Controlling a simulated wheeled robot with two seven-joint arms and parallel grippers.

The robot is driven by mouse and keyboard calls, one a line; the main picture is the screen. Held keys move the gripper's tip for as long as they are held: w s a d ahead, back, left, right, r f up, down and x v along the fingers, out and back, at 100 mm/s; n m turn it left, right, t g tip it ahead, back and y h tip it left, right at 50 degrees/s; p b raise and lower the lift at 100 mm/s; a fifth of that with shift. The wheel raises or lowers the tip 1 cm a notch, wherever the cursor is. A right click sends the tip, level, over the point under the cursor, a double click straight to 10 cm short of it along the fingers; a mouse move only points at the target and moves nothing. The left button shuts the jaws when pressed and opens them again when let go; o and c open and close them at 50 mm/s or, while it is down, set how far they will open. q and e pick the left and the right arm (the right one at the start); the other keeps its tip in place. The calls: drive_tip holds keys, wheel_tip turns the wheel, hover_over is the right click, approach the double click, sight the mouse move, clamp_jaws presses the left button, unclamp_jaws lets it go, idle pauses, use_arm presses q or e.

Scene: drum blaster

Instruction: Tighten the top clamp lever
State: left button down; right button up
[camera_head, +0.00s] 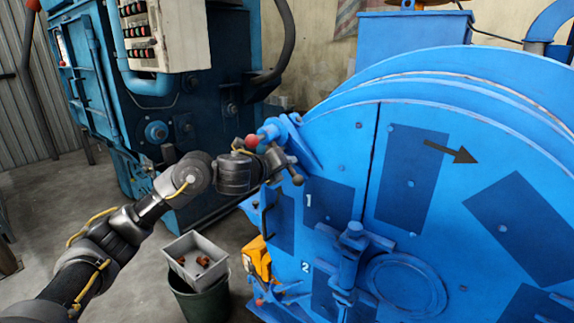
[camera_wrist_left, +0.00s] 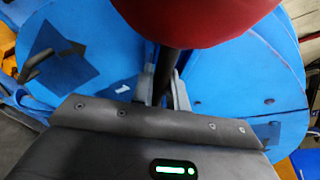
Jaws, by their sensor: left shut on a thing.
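The top clamp lever has a red ball knob (camera_head: 251,142) and sits at the upper left edge of the blue drum machine (camera_head: 330,130). In the left wrist view the red knob (camera_wrist_left: 195,18) fills the top middle, and its dark rod runs down between my fingers. My left gripper (camera_head: 274,156) is at the clamp; in the wrist view the gripper (camera_wrist_left: 163,88) is shut on the lever's rod, just below the knob. The clamp is partly hidden behind the gripper. My right gripper is in neither view.
A lower red knob (camera_head: 260,302) is at the machine's lower left, below a yellow box (camera_head: 257,258). A grey tray (camera_head: 196,257) with brown pieces rests on a dark bucket (camera_head: 203,300). Another blue machine (camera_head: 165,125) stands behind. Floor between them is partly open.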

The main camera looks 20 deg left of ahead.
use_arm(q)
drive_tip(key=shift+f, duration=0.15)
drive_tip(key=c, duration=1.4)
unclamp_jaws()
drive_tip(key=shift+c, duration=0.2)
drive_tip(key=p+v, duration=0.1)
drive_tip(key=v, duration=1)
drive_tip(key=shift+w, duration=0.1)
